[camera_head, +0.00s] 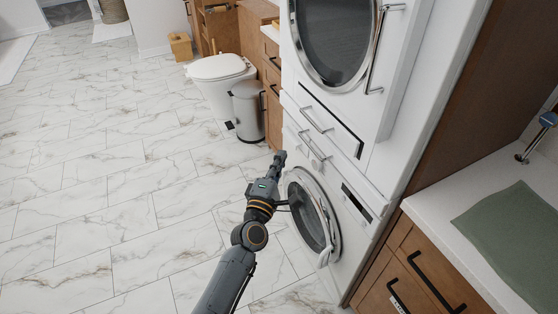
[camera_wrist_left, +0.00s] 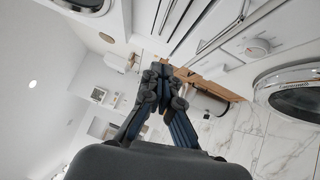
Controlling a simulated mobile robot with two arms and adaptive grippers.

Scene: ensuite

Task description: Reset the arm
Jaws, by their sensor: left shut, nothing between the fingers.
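My left arm reaches up from the bottom of the head view. Its gripper (camera_head: 279,158) is in front of the stacked laundry machines, near the lower washer's top left. The gripper also shows in the left wrist view (camera_wrist_left: 160,68), where its fingers come together with nothing between them. The lower washer (camera_head: 345,235) has a round door (camera_head: 318,225) at its front, right beside my forearm. I cannot tell from the head view whether the arm touches it. My right gripper is in neither view.
The upper machine (camera_head: 406,85) and wooden drawers (camera_head: 405,275) stand to the right. A bin (camera_head: 247,112) and a toilet (camera_head: 215,80) stand beyond the gripper. A green cloth (camera_head: 515,235) lies on the counter. The marble floor (camera_head: 90,200) at the left is clear.

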